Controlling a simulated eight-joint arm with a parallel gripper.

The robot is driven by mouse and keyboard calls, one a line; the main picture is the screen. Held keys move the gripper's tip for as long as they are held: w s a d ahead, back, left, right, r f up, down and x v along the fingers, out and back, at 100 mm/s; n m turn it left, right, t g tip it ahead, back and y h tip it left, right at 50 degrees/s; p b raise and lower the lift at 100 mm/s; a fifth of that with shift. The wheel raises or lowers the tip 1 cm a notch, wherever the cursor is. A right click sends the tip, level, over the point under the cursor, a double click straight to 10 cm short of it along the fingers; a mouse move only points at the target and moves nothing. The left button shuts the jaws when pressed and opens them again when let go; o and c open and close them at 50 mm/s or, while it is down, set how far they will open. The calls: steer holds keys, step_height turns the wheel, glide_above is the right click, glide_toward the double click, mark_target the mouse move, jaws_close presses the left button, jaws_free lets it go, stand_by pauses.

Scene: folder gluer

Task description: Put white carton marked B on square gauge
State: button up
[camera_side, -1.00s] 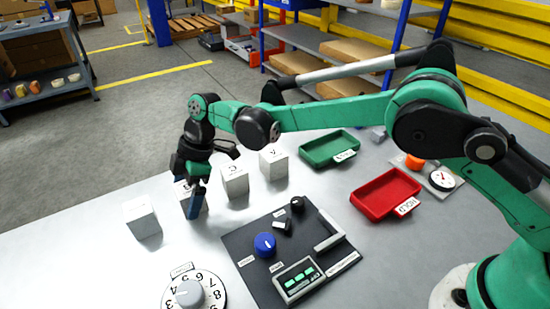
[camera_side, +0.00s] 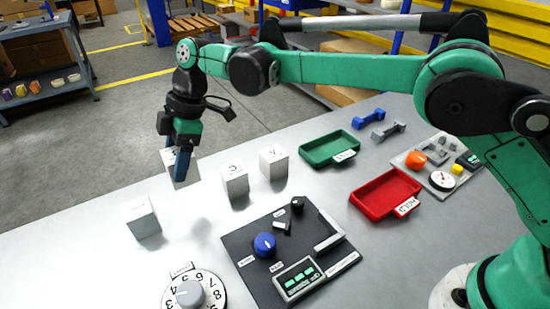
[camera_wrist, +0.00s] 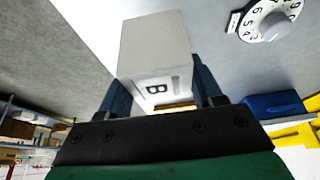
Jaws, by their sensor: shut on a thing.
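The white carton marked B (camera_wrist: 155,45) is between the blue fingers of my gripper (camera_wrist: 160,85), with the letter B facing the wrist camera. In the side view, my gripper (camera_side: 182,170) is shut on this carton (camera_side: 193,173) and holds it, a little tilted, above the table on the left. A soft shadow lies below it. A pale L-shaped bracket (camera_side: 330,242) on the dark panel (camera_side: 250,282) may be the square gauge; its label is too small to read. My gripper is left of and behind that panel.
Other white cartons stand on the table, one marked C (camera_side: 235,180), one marked A (camera_side: 273,163) and one at left (camera_side: 143,217). A green tray (camera_side: 318,152), a red tray (camera_side: 378,201) and a numbered dial (camera_side: 211,290) surround the panel, which carries a blue knob (camera_side: 264,245).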

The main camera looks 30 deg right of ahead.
steer(key=shift+s+d+r, duration=0.2)
steer(key=shift+d+r, duration=0.25)
steer(key=shift+r, duration=0.15)
steer(key=shift+s+d+r, duration=0.2)
steer(key=shift+d+r, duration=0.25)
steer(key=shift+r, duration=0.15)
steer(key=s+d+f, duration=0.2)
steer(key=s+d, duration=0.5)
steer(key=s, duration=0.1)
steer(key=s+d+f, duration=0.2)
steer(key=s+d, duration=0.4)
steer(key=s, duration=0.3)
steer(key=shift+w+d+f, duration=0.1)
steer(key=shift+w+f, duration=0.05)
steer(key=shift+f, duration=1.15)
steer(key=shift+w+d+f, duration=0.1)
steer(key=shift+w+f, duration=0.05)
steer(key=shift+f, duration=1.15)
steer(key=o, duration=1.3)
steer(key=shift+r, duration=0.1)
